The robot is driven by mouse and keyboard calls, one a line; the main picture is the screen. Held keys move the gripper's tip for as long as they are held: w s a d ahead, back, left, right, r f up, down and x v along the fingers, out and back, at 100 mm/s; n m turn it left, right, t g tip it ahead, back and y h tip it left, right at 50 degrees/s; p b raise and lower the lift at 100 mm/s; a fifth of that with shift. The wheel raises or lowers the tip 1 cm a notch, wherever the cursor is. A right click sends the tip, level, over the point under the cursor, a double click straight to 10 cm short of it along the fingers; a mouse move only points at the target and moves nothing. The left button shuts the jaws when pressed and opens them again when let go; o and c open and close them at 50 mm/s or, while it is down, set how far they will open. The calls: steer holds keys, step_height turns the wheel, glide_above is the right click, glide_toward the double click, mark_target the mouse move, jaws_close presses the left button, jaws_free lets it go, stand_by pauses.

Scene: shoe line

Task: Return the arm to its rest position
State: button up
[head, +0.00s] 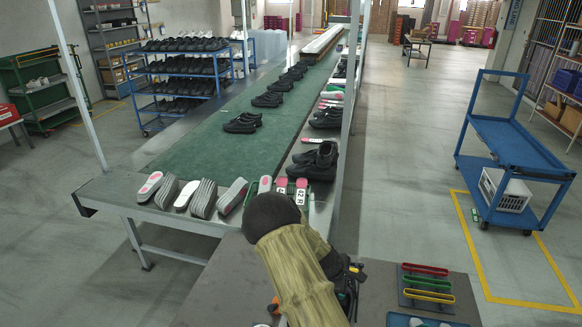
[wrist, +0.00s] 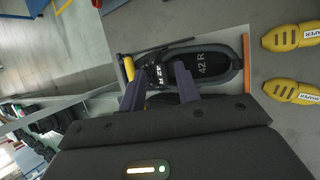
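In the wrist view my gripper (wrist: 160,90) has its two dark purple fingers spread apart, with nothing visibly pinched between them. How far the fingertips are above the shoes is hard to tell. In the head view my olive-sleeved arm reaches over the grey workbench (head: 222,295) at the front. It hides most of the gripper and the tray there.
Two yellow shoe shapers (wrist: 290,38) lie right of the tray. Red, yellow and green handled tools (head: 427,283) sit at the bench's right. The conveyor (head: 215,150) carries shoes behind the bench.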

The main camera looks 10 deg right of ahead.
steer(key=s+a+r+m+y, duration=0.2)
steer(key=s+a+r+m, duration=0.1)
steer(key=s+r, duration=0.3)
steer(key=s+a+r+m+y+b, duration=0.1)
steer(key=s+a+r+m+y, duration=0.1)
steer(key=s+a+r+m, duration=0.2)
steer(key=s+a+r+m+y, duration=0.1)
steer(key=s+a+r+m, duration=0.3)
steer(key=s+r, duration=0.6)
steer(key=shift+s+a+r+m+t+y, duration=0.15)
steer(key=shift+s+a+m+t+y, duration=0.2)
steer(key=shift+m, duration=0.45)
steer(key=shift+d, duration=0.1)
